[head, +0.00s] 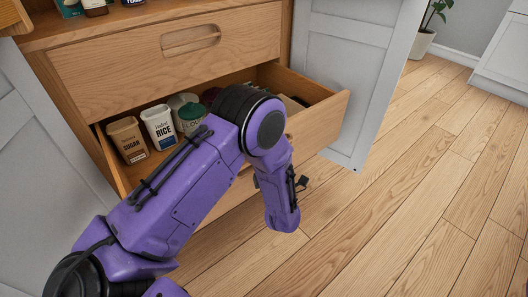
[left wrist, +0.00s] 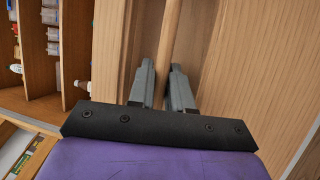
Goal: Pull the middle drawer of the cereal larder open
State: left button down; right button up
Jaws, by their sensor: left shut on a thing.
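The wooden cereal larder has a closed upper drawer (head: 170,50) with an oval slot handle. The drawer below it (head: 317,120) is pulled out, with containers inside. I take it to be the middle drawer, though what lies under it is hidden. My purple left arm crosses in front of this drawer and covers most of its front; the gripper itself is hidden in the head view. In the left wrist view my left gripper (left wrist: 163,68) is shut on a thin wooden edge (left wrist: 172,30) of the drawer front, one finger on each side. My right gripper is not in view.
A sugar tin (head: 127,139), a rice tin (head: 159,127) and other containers stand in the open drawer. A grey door (head: 345,75) stands open at the right, close to the drawer corner. The wooden floor (head: 400,210) at the right is clear.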

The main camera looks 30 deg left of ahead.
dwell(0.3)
pick_arm(q)
jog(key=c, duration=1.1)
grip_release()
jog(key=p+v, duration=0.1)
jog(key=v, duration=0.9)
jog(key=shift+s+d, duration=0.2)
